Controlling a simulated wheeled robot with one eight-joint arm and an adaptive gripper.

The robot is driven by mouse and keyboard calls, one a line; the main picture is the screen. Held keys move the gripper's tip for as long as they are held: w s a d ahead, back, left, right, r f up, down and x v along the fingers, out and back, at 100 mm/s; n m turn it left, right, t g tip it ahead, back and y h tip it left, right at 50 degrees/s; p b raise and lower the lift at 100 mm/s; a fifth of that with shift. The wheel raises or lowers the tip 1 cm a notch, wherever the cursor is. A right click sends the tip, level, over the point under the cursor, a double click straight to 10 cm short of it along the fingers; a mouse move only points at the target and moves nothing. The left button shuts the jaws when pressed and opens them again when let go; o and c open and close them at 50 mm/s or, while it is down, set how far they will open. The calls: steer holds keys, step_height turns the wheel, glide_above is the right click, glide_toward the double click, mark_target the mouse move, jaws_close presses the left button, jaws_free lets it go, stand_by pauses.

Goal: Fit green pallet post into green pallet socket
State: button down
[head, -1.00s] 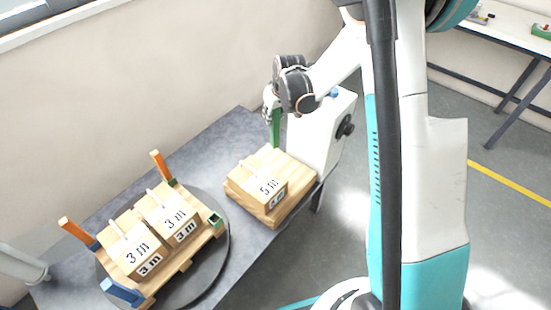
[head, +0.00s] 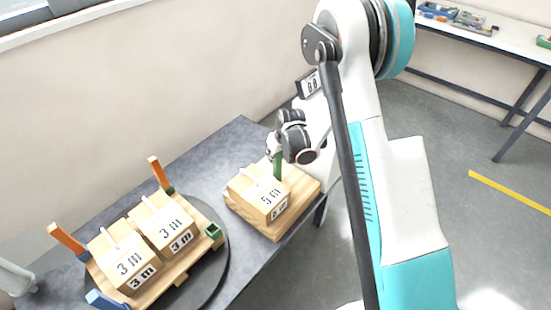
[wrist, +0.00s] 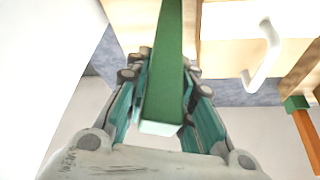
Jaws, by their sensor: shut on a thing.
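My gripper (head: 275,152) is shut on the green post (head: 278,165), which hangs roughly upright beside the box marked 5 m. The post's lower end is partly hidden by that box. In the wrist view the post (wrist: 168,70) runs between the two fingers (wrist: 165,68). The empty green socket (head: 213,230) is at the right corner of the wooden pallet (head: 172,275) on the dark round turntable, well left of my gripper. An orange post (head: 160,173) stands in a dark green holder at the pallet's back corner.
The 5 m box (head: 264,200) sits on a wooden board (head: 300,190) at the table's right end. Two 3 m boxes (head: 165,225) with handles stand on the pallet. The grey table (head: 215,165) is bare between turntable and board.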

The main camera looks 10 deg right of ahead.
steer(key=shift+f, duration=0.5)
steer(key=shift+f, duration=0.15)
steer(key=c, duration=1.4)
jaws_free()
steer(key=shift+o, duration=0.2)
